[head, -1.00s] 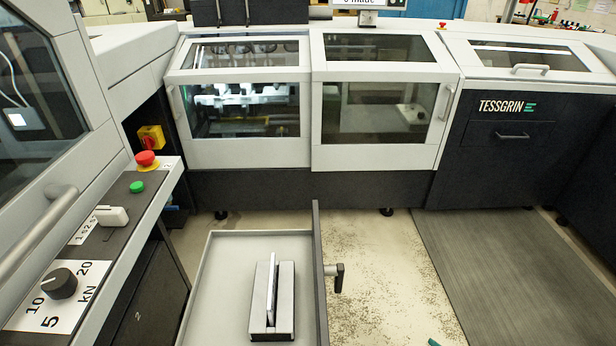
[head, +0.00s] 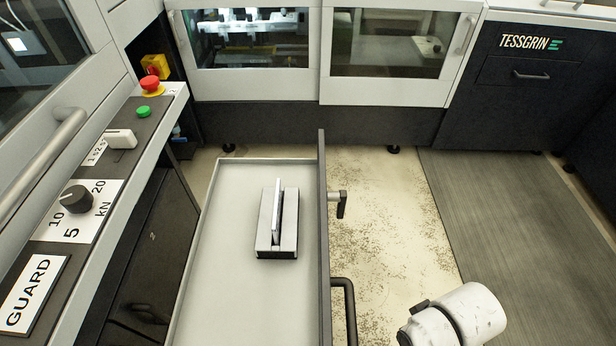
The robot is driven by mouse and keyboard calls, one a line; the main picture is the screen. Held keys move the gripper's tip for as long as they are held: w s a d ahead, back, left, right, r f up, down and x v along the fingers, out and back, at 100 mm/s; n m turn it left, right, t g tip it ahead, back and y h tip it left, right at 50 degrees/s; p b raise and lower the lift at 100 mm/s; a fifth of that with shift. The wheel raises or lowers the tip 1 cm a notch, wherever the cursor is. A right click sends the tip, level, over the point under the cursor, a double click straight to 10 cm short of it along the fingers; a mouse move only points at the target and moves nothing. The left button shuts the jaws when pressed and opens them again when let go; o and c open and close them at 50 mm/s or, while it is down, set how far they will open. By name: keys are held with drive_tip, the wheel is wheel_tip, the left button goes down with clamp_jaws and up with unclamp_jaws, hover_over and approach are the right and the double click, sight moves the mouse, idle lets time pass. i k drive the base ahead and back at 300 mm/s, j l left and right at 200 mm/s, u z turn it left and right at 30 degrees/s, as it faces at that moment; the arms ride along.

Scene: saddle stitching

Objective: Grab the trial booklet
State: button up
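A thin, pale booklet-like piece (head: 278,208), which I take for the trial booklet, stands on edge, slightly tilted, in a slot of a small grey holder (head: 289,230). The holder sits in a long, light grey open drawer (head: 235,290) in the middle of the head view. Its lower part is hidden in the slot. My gripper does not show. Only a white, rounded part of what looks like my own arm shows at the bottom right, apart from the drawer.
The drawer's tall dark front (head: 322,230) stands along its right side, with a black handle (head: 347,300) and a clamp lever (head: 339,200) sticking out. A control panel (head: 95,185) borders the left. A grey mat (head: 500,220) lies on the floor at right.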

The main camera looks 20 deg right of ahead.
sight(276, 226)
drive_tip(key=k+l+u, duration=0.35)
drive_tip(key=l, duration=0.15)
drive_tip(key=k+l+u, duration=0.35)
drive_tip(key=i+l, duration=0.1)
